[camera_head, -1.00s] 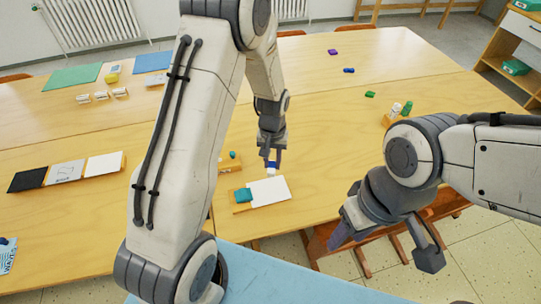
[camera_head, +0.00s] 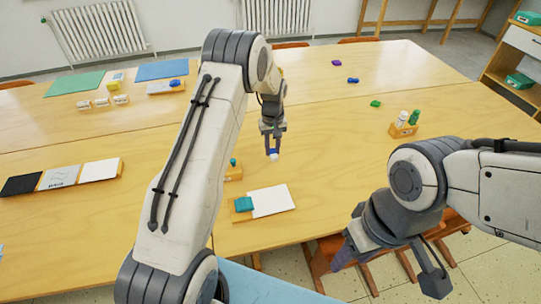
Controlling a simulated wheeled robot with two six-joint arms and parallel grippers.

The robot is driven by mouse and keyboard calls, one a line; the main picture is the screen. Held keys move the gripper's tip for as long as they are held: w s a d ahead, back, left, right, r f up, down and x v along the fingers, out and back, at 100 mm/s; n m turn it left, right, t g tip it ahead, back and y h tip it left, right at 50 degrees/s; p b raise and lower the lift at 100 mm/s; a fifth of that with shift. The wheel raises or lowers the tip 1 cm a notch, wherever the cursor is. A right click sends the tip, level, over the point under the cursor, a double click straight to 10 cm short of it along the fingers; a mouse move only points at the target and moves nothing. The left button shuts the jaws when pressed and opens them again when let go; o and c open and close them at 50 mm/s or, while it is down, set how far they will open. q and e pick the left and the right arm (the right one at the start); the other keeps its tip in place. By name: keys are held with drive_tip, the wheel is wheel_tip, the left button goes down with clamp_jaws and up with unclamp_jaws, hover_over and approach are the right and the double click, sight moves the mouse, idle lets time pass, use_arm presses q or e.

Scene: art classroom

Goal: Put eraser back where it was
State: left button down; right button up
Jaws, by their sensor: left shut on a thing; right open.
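The eraser (camera_head: 273,155), white with a blue sleeve, is between the fingers of my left gripper (camera_head: 273,149). This gripper is shut on it and points down above the table, beyond the white sheet (camera_head: 270,200). I cannot tell whether the eraser touches the table. A wooden board (camera_head: 236,216) with a teal block (camera_head: 243,204) on it lies at the left of the sheet. A small wooden holder (camera_head: 233,174) with a teal-topped thing is just left of the eraser, partly hidden by my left arm. My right gripper (camera_head: 390,266) is open and empty at the table's near right edge.
A wooden rack with white and green bottles (camera_head: 403,126) stands at the right. Small green (camera_head: 375,103), blue (camera_head: 353,80) and purple (camera_head: 336,63) pieces lie farther back. The table (camera_head: 330,150) right of the eraser is clear.

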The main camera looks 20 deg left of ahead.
sight(270, 163)
use_arm(q)
drive_tip(key=shift+w+a+f, duration=0.15)
drive_tip(key=shift+a+f, duration=0.3)
drive_tip(key=shift+a, duration=0.05)
wheel_tip(270, 163, down, 3)
drive_tip(key=shift+f+p, duration=0.2)
drive_tip(key=shift+p, duration=0.15)
drive_tip(key=shift+f, duration=0.15)
drive_tip(key=shift+f, duration=0.2)
drive_tip(key=c, duration=0.7)
unclamp_jaws()
drive_tip(key=shift+o, duration=0.2)
drive_tip(key=shift+r, duration=0.15)
